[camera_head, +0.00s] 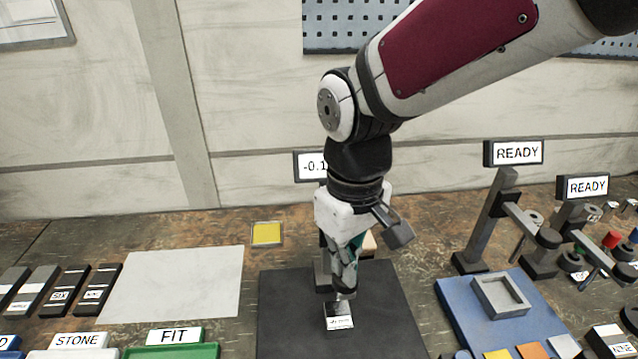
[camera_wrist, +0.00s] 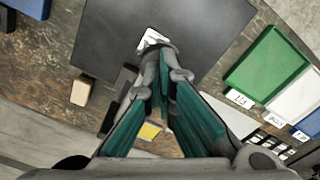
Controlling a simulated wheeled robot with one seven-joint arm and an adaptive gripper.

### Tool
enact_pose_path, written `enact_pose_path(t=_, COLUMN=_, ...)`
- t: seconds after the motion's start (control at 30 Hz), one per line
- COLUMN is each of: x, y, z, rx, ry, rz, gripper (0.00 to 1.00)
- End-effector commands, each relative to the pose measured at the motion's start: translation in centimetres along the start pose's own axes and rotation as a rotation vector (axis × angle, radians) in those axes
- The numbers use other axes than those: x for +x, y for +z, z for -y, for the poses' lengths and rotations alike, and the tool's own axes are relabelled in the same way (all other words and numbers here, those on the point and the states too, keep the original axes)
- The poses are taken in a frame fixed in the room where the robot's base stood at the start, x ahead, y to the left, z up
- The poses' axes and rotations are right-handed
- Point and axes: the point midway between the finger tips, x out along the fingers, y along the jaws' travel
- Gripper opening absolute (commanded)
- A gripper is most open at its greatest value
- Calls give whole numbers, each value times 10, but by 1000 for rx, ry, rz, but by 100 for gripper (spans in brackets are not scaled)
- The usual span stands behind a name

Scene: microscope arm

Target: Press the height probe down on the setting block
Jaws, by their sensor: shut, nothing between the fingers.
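The setting block (camera_head: 338,322), a small pale block with a label, sits on a dark mat (camera_head: 285,315) in the head view. Its white face also shows in the wrist view (camera_wrist: 152,38). The height probe is mostly hidden behind my gripper; a piece of its grey stand (camera_head: 323,272) shows, and a display (camera_head: 309,166) behind my arm reads about "-0.1", partly covered. My gripper (camera_head: 343,292) is shut and empty, pointing down just above the block, at the probe; it also shows in the wrist view (camera_wrist: 165,68). Whether the fingertips touch the probe, or the probe touches the block, I cannot tell.
A blue tray (camera_head: 455,305) with a grey square frame lies right, near gauge stands with READY displays (camera_head: 517,152). A yellow pad (camera_head: 267,233) and a blank white sheet (camera_head: 175,283) lie left. A green FIT bin (camera_head: 180,350) is at front left.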

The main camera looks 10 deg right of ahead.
Motion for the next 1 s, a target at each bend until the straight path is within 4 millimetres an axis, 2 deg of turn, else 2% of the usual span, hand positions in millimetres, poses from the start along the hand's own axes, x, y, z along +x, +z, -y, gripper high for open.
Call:
enact_pose_path(t=0.53, x=-40, y=1, z=0, rx=0, ry=0, rz=1, gripper=0)
enact_pose_path(t=1.0, x=-45, y=0, z=0, rx=0, ry=0, rz=-1, gripper=0)
